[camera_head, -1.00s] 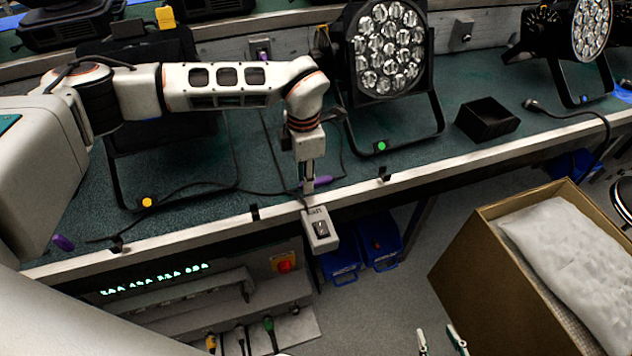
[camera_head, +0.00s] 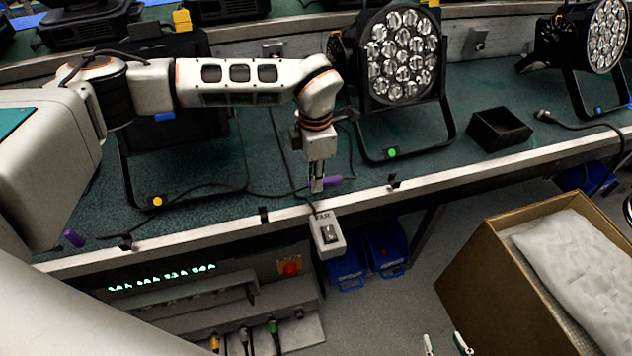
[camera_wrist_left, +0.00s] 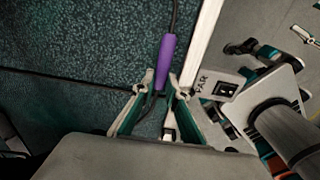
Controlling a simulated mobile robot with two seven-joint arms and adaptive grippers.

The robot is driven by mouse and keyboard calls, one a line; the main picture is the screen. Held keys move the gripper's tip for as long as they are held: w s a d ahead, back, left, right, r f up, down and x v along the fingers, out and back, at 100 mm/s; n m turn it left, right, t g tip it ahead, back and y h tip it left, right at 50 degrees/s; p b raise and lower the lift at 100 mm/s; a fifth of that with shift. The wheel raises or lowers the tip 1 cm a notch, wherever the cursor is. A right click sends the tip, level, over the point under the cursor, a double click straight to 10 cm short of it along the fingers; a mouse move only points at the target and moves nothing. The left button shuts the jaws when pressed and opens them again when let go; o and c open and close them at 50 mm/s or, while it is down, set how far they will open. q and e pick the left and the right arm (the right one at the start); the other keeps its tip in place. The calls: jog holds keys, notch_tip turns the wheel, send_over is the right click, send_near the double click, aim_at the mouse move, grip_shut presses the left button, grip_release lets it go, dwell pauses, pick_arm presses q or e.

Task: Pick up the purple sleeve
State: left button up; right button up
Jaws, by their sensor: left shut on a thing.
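A purple sleeve (camera_head: 333,180) lies on a dark cable near the front edge of the green bench. It shows clearly in the left wrist view (camera_wrist_left: 166,58). My left gripper (camera_head: 317,188) points down at the bench there. In the left wrist view its fingertips (camera_wrist_left: 163,84) stand on both sides of the sleeve's near end, shut on it. The sleeve still appears at bench level. My right gripper (camera_head: 445,343) shows only its two fingertips at the bottom edge of the head view, apart, with nothing visible between them.
A grey switch box (camera_head: 328,235) hangs at the bench edge just below my left gripper. A par can (camera_head: 403,60) stands behind it. Another purple piece (camera_head: 73,238) lies at the left. A black open box (camera_head: 499,130) sits at the right, and a cardboard box (camera_head: 480,265) stands below.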

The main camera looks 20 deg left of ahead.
pick_arm(q)
notch_tip(320, 180, up, 18)
jog(key=p, duration=0.1)
jog(key=shift+p, duration=0.3)
jog(key=shift+s+a, duration=0.1)
